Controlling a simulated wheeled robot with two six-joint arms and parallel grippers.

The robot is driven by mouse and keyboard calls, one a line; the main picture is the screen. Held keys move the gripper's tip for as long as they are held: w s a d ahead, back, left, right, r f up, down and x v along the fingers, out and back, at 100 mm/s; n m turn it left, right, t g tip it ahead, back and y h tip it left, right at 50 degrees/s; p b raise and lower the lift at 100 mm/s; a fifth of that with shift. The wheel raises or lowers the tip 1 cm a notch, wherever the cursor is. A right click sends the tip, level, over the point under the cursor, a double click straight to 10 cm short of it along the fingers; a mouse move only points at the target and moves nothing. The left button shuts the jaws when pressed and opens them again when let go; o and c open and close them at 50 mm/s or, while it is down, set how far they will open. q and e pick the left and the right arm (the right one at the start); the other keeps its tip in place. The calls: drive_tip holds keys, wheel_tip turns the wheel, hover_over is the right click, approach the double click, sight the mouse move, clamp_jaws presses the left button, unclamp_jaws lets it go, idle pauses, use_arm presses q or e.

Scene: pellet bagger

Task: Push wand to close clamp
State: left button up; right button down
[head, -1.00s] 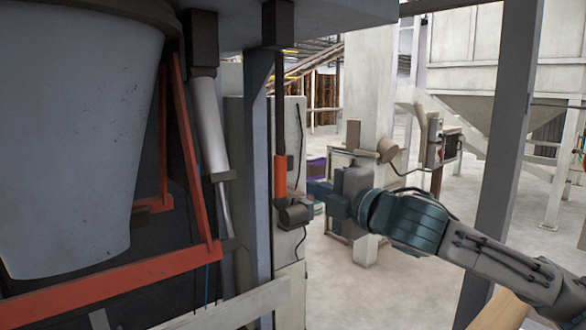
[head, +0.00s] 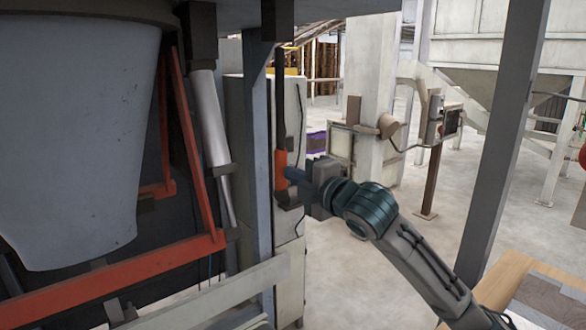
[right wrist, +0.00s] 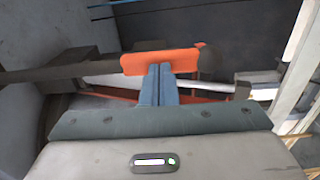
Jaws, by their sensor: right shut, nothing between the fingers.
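The wand (head: 281,170) hangs near upright in the head view, a dark rod with an orange sleeve and a dark block at its lower end. My right gripper (head: 289,174) is shut and empty, its blue fingertips at the orange sleeve. In the right wrist view, the fingertips (right wrist: 160,70) meet the lower edge of the orange sleeve (right wrist: 160,61); whether they press on it I cannot tell. A large grey spout (head: 75,130) with an orange-red frame (head: 120,277) around it fills the left. I cannot tell which part is the clamp. My left gripper is not in view.
A grey post (head: 258,180) and a pale cabinet (head: 290,120) stand close to the wand. Another dark post (head: 505,140) rises at right. A wooden table top (head: 508,270) is at lower right. Open floor lies between.

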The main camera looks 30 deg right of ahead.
drive_tip(key=shift+w, duration=0.35)
